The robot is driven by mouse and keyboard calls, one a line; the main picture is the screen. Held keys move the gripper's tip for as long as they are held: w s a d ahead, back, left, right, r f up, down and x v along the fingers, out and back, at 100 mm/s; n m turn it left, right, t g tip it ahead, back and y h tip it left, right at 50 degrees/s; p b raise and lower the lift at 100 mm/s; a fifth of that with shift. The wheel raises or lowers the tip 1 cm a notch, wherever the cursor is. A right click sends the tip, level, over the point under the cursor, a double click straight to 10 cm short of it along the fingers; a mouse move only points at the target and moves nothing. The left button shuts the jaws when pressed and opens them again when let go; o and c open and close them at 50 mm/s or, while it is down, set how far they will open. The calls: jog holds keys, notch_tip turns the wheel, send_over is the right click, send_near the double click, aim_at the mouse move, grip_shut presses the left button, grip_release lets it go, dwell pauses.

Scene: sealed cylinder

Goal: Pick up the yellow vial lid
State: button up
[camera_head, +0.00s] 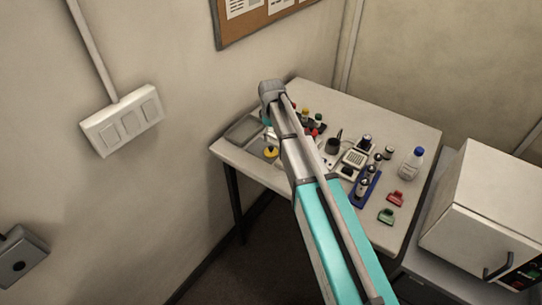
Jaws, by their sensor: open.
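A small yellow round thing (270,152), which looks like the yellow vial lid, is on the left part of the table, just left of my arm. Another small yellow-topped item (305,112) stands farther back, right of my arm, among red-topped and dark-topped items. Which of the two is the vial lid is hard to tell at this size. My arm reaches over the table and its raised joint is near the back wall. My gripper cannot be made out; the arm hides the area below it.
The white table (408,133) holds a grey tray (243,130), a blue rack (367,188) with vials, a blue-capped bottle (412,163), a red clip (395,199) and a green clip (386,217). A white oven-like box (490,210) stands to the right. Walls close off the left and back.

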aim_at(271, 147)
jog(key=shift+f+b, duration=0.85)
jog(key=shift+f, duration=0.35)
jog(key=shift+f, duration=0.15)
notch_tip(271, 147, down, 5)
jog(key=b, duration=0.5)
jog(key=shift+a, duration=0.1)
jog(key=c, duration=0.9)
